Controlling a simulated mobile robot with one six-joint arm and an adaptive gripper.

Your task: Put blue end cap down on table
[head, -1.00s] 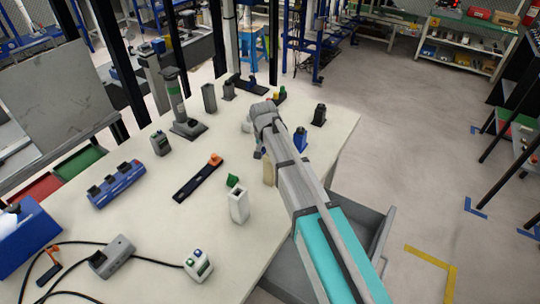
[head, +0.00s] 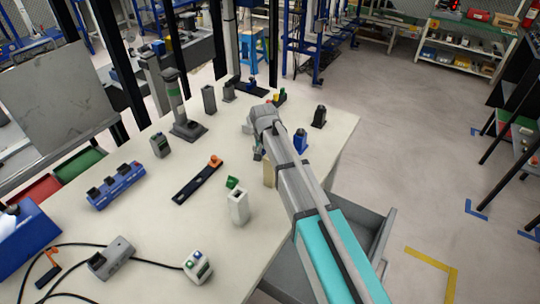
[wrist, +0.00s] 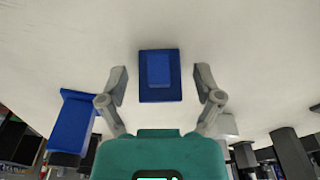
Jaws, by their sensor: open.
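The blue end cap (wrist: 160,75) shows in the wrist view as a squarish blue piece with a raised middle block, against the pale table (wrist: 250,50). It lies between the fingertips of my gripper (wrist: 160,82), with a gap on each side. My gripper is open and touches neither side of the cap. In the head view my gripper (head: 257,153) points down over the middle of the table (head: 215,130), and my arm hides the cap there.
A taller blue part (head: 300,140) stands right of my arm and a black one (head: 319,116) beyond it. A white holder (head: 238,207), green piece (head: 232,182) and black bar with an orange end (head: 197,180) lie nearer. The table's right edge runs beneath my arm.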

